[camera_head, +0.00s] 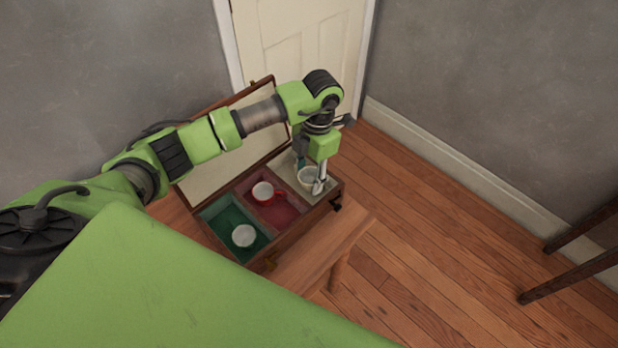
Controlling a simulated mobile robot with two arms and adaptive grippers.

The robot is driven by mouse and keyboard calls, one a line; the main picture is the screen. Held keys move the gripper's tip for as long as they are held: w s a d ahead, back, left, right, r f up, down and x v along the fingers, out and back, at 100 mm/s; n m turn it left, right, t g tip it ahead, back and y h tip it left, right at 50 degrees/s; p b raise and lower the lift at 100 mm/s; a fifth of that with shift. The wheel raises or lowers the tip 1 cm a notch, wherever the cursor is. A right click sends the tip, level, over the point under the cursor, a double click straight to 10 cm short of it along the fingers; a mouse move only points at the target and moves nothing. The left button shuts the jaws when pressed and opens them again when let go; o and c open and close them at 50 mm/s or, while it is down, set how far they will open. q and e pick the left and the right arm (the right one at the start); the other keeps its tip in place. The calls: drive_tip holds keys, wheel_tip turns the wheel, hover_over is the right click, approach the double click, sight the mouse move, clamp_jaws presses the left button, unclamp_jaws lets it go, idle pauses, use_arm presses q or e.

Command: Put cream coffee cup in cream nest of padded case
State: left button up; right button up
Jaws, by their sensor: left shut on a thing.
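The padded case (304,220) stands open on a wooden table, its lid raised at the back. It has a green nest at the left, a red nest in the middle and a cream nest (284,165) at the right. The cream coffee cup (306,180) is at the cream nest, partly hidden by my left gripper (318,184). My left gripper points down and is shut on the cup's right side. I cannot tell whether the cup touches the nest floor. My right gripper is not in view.
A red cup (263,192) stands in the red nest (280,213), and a white-rimmed cup (244,236) in the green nest (221,215). The wooden table (325,254) has bare room in front of the case. Dark wooden legs (575,275) stand at the far right.

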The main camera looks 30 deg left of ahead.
use_arm(q)
drive_tip(key=shift+s+f, duration=0.1)
drive_tip(key=shift+f, duration=0.75)
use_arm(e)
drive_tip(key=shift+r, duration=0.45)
use_arm(q)
drive_tip(key=shift+f, duration=0.1)
drive_tip(key=shift+f, duration=0.25)
drive_tip(key=o, duration=0.8)
drive_tip(key=shift+o, duration=0.2)
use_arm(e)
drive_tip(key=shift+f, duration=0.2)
use_arm(q)
drive_tip(key=shift+r, duration=0.1)
